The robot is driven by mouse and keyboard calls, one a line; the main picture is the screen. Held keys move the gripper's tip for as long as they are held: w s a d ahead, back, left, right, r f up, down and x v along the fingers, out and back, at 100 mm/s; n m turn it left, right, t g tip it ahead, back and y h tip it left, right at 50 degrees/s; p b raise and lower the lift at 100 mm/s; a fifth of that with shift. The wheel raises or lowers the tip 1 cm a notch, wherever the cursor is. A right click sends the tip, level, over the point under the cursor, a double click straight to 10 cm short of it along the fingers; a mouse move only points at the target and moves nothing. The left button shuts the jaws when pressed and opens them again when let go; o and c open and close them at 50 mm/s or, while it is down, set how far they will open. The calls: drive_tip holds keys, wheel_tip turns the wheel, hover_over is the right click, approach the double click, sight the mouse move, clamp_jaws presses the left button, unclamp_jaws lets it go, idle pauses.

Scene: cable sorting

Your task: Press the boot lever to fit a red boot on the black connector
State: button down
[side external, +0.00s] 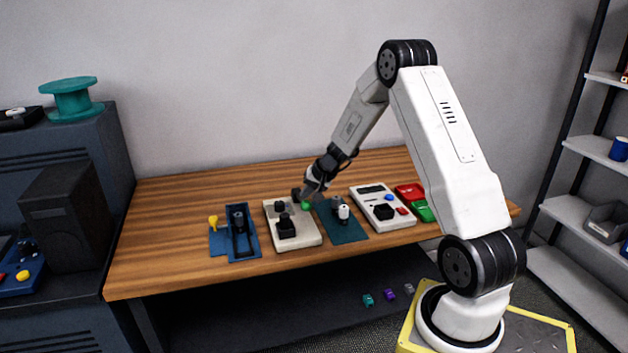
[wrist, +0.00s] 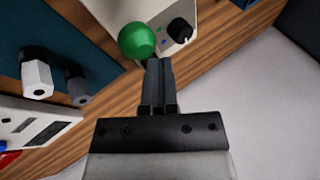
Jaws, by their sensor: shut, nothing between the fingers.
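My gripper (side external: 309,191) is shut and empty, low over the bench behind the pale station. In the wrist view its closed fingertips (wrist: 158,66) are beside a green ball knob (wrist: 136,40); I cannot tell whether they touch it. The knob also shows in the side view (side external: 306,206), at the edge of the pale station (side external: 308,239), which carries black blocks (side external: 286,228). A blue fixture (side external: 243,255) at left carries a black part (side external: 238,220) and a yellow knob (side external: 213,219). I cannot tell which is the boot lever or the black connector. No red boot is identifiable.
A teal mat (side external: 350,234) right of the pale station carries a white connector (side external: 343,212) and a grey one (wrist: 78,86). Further right are a pale tester (side external: 371,191), a red bin (side external: 409,190) and a green bin (side external: 424,212). The bench's left end is clear.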

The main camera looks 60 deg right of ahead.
drive_tip(key=shift+s+a+f, duration=0.15)
drive_tip(key=shift+a+f, duration=0.05)
drive_tip(key=shift+f, duration=0.4)
drive_tip(key=shift+s+a+f, duration=0.15)
drive_tip(key=shift+f, duration=0.45)
idle(1.7)
drive_tip(key=shift+d+r, duration=0.1)
drive_tip(key=shift+r, duration=0.1)
idle(0.4)
drive_tip(key=shift+w+d+r, duration=0.15)
drive_tip(key=shift+r, duration=0.55)
drive_tip(key=shift+w+d+r, duration=0.2)
drive_tip(key=shift+r, duration=0.45)
drive_tip(key=shift+w+d+r, duration=0.15)
drive_tip(key=shift+r, duration=0.55)
drive_tip(key=shift+r, duration=0.15)
drive_tip(key=shift+w+d+r, duration=0.15)
drive_tip(key=shift+w+r, duration=0.05)
drive_tip(key=shift+r, duration=0.55)
drive_tip(key=shift+w+d+r, duration=0.15)
drive_tip(key=shift+d+r, duration=0.05)
drive_tip(key=shift+r, duration=0.55)
drive_tip(key=shift+w+d+r, duration=0.15)
drive_tip(key=shift+w+r, duration=0.05)
drive_tip(key=shift+r, duration=0.55)
